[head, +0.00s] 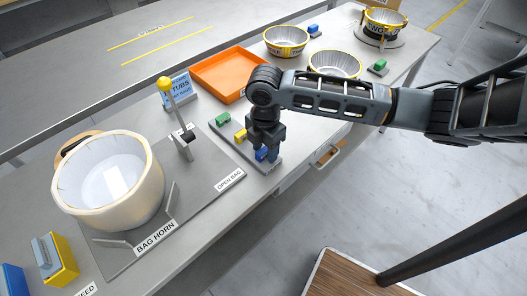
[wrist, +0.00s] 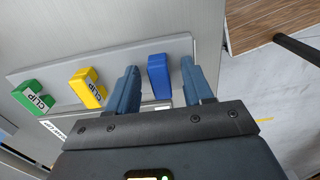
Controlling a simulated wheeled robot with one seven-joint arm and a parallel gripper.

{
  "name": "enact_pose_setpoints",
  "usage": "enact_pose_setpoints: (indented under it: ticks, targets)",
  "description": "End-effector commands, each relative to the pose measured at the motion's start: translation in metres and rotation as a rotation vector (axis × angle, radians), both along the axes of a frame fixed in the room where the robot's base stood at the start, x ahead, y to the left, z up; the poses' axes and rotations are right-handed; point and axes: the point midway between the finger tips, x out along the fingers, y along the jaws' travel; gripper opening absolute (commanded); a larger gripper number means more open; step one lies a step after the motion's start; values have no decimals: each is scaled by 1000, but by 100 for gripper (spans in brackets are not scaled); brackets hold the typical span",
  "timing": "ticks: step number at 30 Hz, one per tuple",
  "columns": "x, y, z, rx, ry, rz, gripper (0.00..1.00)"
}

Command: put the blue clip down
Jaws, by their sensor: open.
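The blue clip (wrist: 159,76) sits at the end of the clip strip (wrist: 120,62), between the two fingers of my gripper (wrist: 163,84) in the wrist view. The fingers are open, with a gap on each side of the clip. In the head view the blue clip (head: 262,154) shows just below my gripper (head: 266,148), partly hidden by the fingers. A yellow clip (wrist: 88,88) and a green clip (wrist: 34,98) stand on the same strip, to the left of the blue one.
A white tub (head: 110,185) stands left on the bag horn plate (head: 215,190). A yellow-knobbed lever (head: 166,84) rises behind. An orange tray (head: 228,72) and metal bowls (head: 285,38) are farther back. The table's front edge is close to the strip.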

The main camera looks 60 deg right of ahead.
Motion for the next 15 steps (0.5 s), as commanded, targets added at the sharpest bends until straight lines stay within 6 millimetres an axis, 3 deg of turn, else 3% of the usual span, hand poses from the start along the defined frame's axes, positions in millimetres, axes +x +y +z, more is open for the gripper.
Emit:
enact_pose_setpoints:
  ticks: [6,15]
  targets:
    - [0,0,0,0,-1,0,49]
    - [0,0,0,0,-1,0,20]
